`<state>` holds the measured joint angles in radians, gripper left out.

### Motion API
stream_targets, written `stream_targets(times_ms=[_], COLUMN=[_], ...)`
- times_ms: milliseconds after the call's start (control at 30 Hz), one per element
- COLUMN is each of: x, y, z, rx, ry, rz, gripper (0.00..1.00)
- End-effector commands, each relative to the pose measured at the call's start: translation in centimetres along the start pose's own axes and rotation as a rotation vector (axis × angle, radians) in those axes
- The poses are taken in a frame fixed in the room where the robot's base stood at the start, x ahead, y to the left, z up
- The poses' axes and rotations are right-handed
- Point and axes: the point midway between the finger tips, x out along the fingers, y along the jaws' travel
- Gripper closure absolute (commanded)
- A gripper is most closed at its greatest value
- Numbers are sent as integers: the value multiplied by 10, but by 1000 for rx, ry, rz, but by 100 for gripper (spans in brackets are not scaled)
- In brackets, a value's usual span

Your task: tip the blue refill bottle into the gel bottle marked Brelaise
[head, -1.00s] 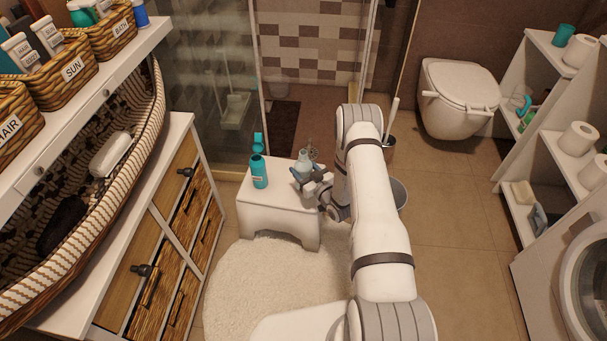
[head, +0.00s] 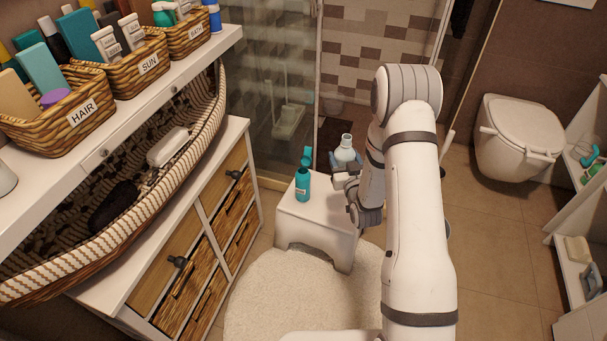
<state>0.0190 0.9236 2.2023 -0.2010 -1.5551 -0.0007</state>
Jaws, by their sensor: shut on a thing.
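My gripper (head: 345,180) is shut on a pale blue bottle (head: 346,152), probably the refill bottle. The bottle is roughly upright, with its open neck up, above the back right of the white stool (head: 300,218). The fingers partly hide its lower part. A teal bottle (head: 303,187) with a small pale label stands upright on the stool, left of my gripper and apart from it. The label is too small to read, so I cannot tell if it says Brelaise. A teal piece (head: 307,156) shows just above and behind this bottle, perhaps its raised cap.
A wicker drawer unit (head: 205,235) stands left of the stool. Above it, a white shelf (head: 130,125) carries labelled baskets of bottles. A glass shower screen (head: 262,90) is behind. A round white rug (head: 290,295) lies in front, and a toilet (head: 518,135) is at right.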

Motion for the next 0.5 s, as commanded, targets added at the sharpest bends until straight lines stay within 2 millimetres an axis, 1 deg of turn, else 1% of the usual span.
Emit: stream_targets(times_ms=[33, 200, 400, 500], x=[10, 40, 71, 82], y=[-8, -36, -70, -85], z=[6, 7, 16, 24], rx=[-1, -4, -7, -6], ry=[8, 8, 8, 8], rz=[-47, -233, -505, -648], gripper=[84, 84, 84, 84])
